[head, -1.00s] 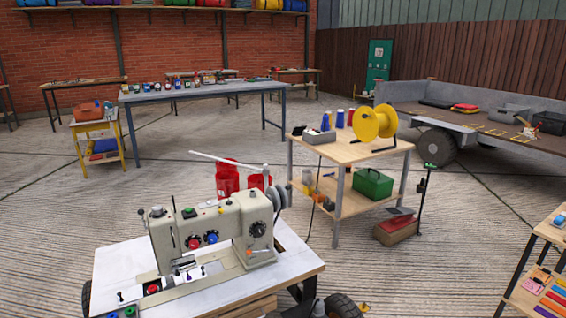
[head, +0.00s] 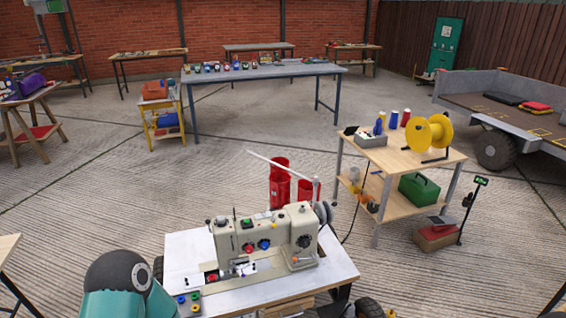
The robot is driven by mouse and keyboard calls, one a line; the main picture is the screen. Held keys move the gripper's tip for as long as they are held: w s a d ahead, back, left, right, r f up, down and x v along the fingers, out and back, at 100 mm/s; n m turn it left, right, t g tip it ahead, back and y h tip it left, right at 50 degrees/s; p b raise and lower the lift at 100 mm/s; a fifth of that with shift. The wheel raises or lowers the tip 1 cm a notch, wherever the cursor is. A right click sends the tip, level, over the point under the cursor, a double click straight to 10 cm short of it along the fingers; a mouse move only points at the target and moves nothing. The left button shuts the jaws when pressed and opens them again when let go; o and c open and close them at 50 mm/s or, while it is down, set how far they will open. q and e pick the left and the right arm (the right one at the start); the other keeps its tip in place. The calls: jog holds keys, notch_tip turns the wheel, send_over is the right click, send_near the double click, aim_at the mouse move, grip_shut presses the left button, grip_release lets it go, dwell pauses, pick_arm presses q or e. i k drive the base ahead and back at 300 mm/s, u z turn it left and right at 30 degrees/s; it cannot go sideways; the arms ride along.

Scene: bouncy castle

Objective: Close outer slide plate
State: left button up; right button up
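A cream sewing machine (head: 266,237) stands on a white-topped wheeled table (head: 325,272) at the lower middle of the head view. Small bright metal plates (head: 241,269) lie on its bed under the needle end. A dark opening with a red part (head: 212,278) shows at the bed's left end, beside the plates. The plates are too small to tell exactly which is the outer slide plate or how far it is open. Part of my arm, teal and dark grey, shows at the lower left, left of the machine. Neither gripper shows.
Red bins (head: 279,180) stand behind the machine. A wooden cart (head: 400,151) with a yellow spool (head: 428,132) and a green box (head: 419,188) stands to the right. A long grey table (head: 262,71) is at the back. The concrete floor on the left is mostly clear.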

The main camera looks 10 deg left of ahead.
aim_at(197, 281)
jog(key=u, duration=0.9)
jog(key=i, duration=0.15)
jog(key=z, duration=2.9)
jog(key=k, duration=1.95)
jog(key=z, duration=0.4)
jog(key=i, duration=0.1)
jog(key=u, duration=2.25)
